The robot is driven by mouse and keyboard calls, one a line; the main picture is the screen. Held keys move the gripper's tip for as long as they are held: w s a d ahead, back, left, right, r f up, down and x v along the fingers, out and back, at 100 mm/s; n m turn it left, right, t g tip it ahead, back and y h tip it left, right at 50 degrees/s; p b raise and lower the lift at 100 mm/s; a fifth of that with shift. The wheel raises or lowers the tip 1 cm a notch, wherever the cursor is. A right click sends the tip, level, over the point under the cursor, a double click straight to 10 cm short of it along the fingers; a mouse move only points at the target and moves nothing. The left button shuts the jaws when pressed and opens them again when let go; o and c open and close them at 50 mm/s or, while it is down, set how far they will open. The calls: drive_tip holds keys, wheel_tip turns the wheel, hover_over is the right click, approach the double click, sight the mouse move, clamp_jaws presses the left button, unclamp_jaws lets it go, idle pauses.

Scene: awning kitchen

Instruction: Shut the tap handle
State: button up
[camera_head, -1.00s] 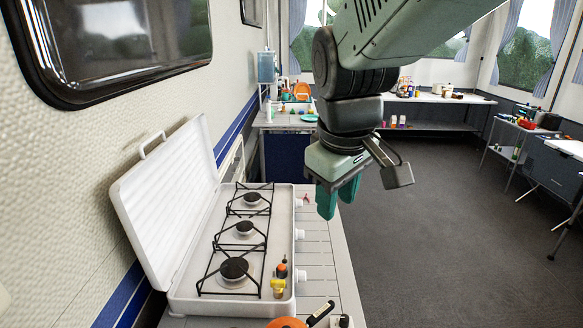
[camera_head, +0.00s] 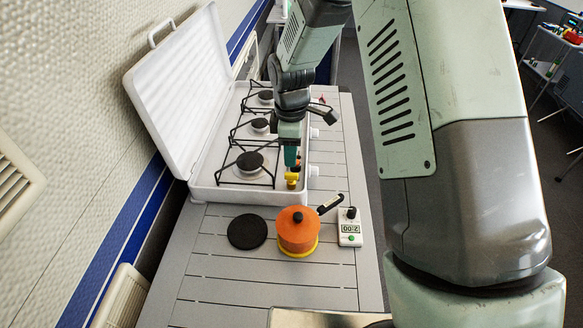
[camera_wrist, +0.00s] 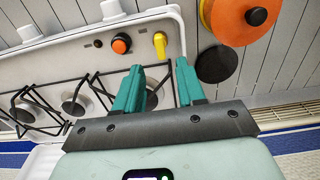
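The yellow tap handle (camera_head: 292,178) is at the near right corner of the white gas stove (camera_head: 205,192), with an orange knob beside it. In the wrist view the yellow handle (camera_wrist: 160,44) stands just ahead of the fingertips, to the right of the orange knob (camera_wrist: 121,44). My gripper (camera_wrist: 160,68) has its two green fingers apart, with nothing gripped between them. In the head view my gripper (camera_head: 290,160) hangs just above the handle and partly hides the orange knob. I cannot tell whether a finger touches the handle.
The stove's white lid (camera_head: 180,95) stands open at the left. Black pot supports (camera_head: 236,160) cover the burners. An orange pot (camera_head: 297,232), a black disc (camera_head: 247,231) and a white timer (camera_head: 350,228) sit on the slatted table in front of the stove.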

sight(291, 173)
wheel_tip(291, 173, down, 7)
idle(0.3)
clamp_jaws()
